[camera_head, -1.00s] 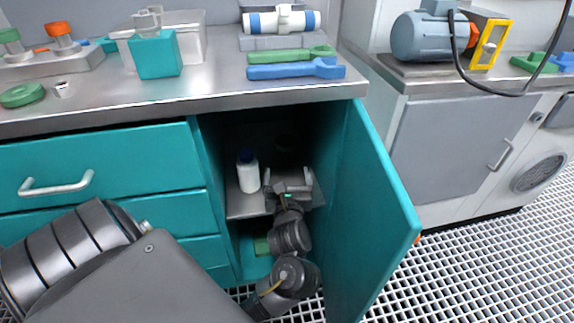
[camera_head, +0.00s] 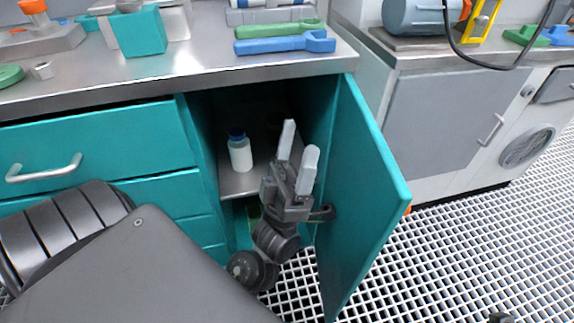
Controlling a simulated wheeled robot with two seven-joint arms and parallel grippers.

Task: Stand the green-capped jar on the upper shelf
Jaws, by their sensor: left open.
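My left gripper (camera_head: 300,138) is open and empty, fingers pointing up, in front of the open cupboard near its door. The upper shelf (camera_head: 235,183) is the grey board inside the cupboard, left of and behind the gripper. A white bottle with a blue cap (camera_head: 240,153) stands upright on its left part. A dim round shape (camera_head: 274,119) shows in shadow further back; I cannot tell what it is. A small green patch (camera_head: 253,211) shows low in the cupboard, partly hidden by my arm; I cannot tell whether it is the green-capped jar. My right gripper is not in view.
The teal cupboard door (camera_head: 362,190) stands open on the right, close to my left gripper. Teal drawers (camera_head: 120,150) are on the left. The steel worktop (camera_head: 200,75) above holds blue and green tools (camera_head: 285,43). Grating floor lies open at the right.

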